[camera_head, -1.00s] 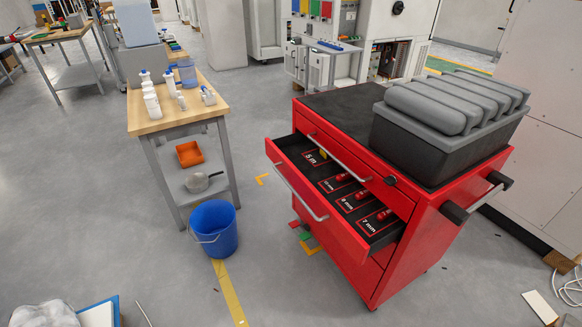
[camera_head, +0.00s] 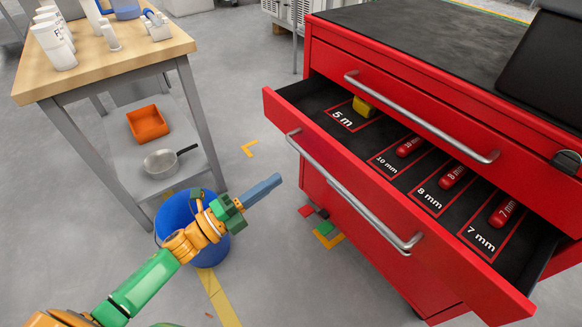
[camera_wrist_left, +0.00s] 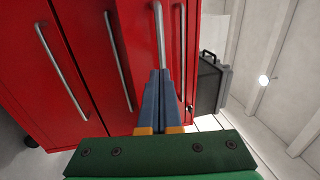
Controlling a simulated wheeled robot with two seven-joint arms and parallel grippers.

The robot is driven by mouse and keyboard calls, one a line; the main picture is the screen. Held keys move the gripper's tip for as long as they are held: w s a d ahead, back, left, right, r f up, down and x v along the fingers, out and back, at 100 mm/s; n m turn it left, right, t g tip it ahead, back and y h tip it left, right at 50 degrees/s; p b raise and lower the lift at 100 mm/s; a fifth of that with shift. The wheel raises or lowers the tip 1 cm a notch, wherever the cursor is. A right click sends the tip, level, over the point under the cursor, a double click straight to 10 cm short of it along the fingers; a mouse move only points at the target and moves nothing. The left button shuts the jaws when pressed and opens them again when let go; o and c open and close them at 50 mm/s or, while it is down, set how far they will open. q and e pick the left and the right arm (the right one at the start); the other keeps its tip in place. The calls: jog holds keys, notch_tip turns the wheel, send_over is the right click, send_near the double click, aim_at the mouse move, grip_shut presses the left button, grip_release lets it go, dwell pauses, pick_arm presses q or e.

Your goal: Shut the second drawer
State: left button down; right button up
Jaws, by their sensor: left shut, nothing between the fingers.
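The second drawer (camera_head: 368,212) of the red tool cabinet (camera_head: 350,40) is pulled out, below a shut top drawer (camera_head: 400,100). Its black tray shows a yellow item and several red-handled tools in labelled sections. A silver bar handle (camera_head: 350,195) runs along its front. My left gripper (camera_head: 278,180) is shut and empty, to the left of the open drawer and apart from its front in the head view. In the left wrist view my left gripper (camera_wrist_left: 160,75) points toward the red cabinet front and its handles. My right gripper is not in view.
A blue bucket (camera_head: 190,225) stands on the floor behind my left arm. A wooden-topped table (camera_head: 110,65) with bottles stands at left, an orange tray (camera_head: 148,123) and a pan on its shelf.

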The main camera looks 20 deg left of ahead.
pick_arm(q)
jog(key=x, duration=0.6)
jog(key=shift+d, duration=0.35)
jog(key=shift+r, duration=0.1)
